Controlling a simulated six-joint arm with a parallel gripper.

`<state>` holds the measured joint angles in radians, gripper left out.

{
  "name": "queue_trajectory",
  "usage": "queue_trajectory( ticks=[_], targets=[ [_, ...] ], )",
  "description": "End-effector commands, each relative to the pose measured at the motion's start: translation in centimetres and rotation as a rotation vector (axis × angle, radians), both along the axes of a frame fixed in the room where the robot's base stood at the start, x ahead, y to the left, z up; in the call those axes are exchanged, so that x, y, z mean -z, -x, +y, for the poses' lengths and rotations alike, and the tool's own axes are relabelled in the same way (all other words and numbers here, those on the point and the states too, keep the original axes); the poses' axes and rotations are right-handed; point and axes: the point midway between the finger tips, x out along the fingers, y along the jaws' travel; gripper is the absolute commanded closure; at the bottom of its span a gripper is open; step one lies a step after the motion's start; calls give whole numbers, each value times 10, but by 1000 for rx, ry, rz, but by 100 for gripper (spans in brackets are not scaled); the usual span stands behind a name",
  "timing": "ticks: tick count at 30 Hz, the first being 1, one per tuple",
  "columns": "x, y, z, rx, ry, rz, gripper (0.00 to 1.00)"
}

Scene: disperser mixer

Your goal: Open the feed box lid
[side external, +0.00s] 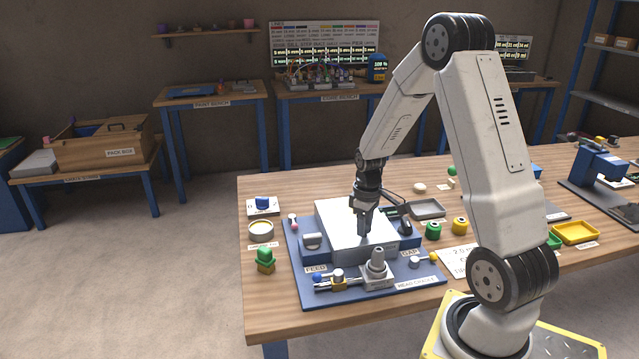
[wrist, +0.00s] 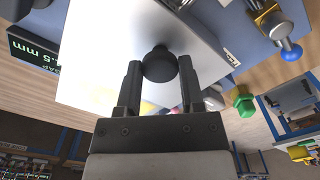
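The feed box lid (side external: 335,221) is a pale metallic plate lying over the blue housing, behind the FEED label (side external: 316,269). It looks closed in the side view. In the wrist view the plate (wrist: 95,60) fills the upper left, with a round black knob (wrist: 160,66) on it. My gripper (side external: 364,233) points down onto the plate. In the wrist view its fingers (wrist: 160,70) stand on either side of the knob, with no clear gap to it. The knob is hidden behind the fingers in the side view.
A grey metal fitting (side external: 376,268) stands on the blue base plate (side external: 430,292) in front. A GAP display (wrist: 33,50) sits beside the plate. Green (side external: 433,229) and yellow (side external: 460,226) pieces stand to the right. A grey tray (side external: 428,208) lies behind.

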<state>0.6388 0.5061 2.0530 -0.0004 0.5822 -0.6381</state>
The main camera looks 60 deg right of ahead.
Motion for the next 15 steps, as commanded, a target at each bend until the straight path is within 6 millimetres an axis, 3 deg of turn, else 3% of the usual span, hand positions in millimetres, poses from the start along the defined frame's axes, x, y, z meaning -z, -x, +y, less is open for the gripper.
queue_trajectory(
  ticks=[15],
  targets=[
    [0, -10, -10, 0, 1, -1, 100]
  ],
)
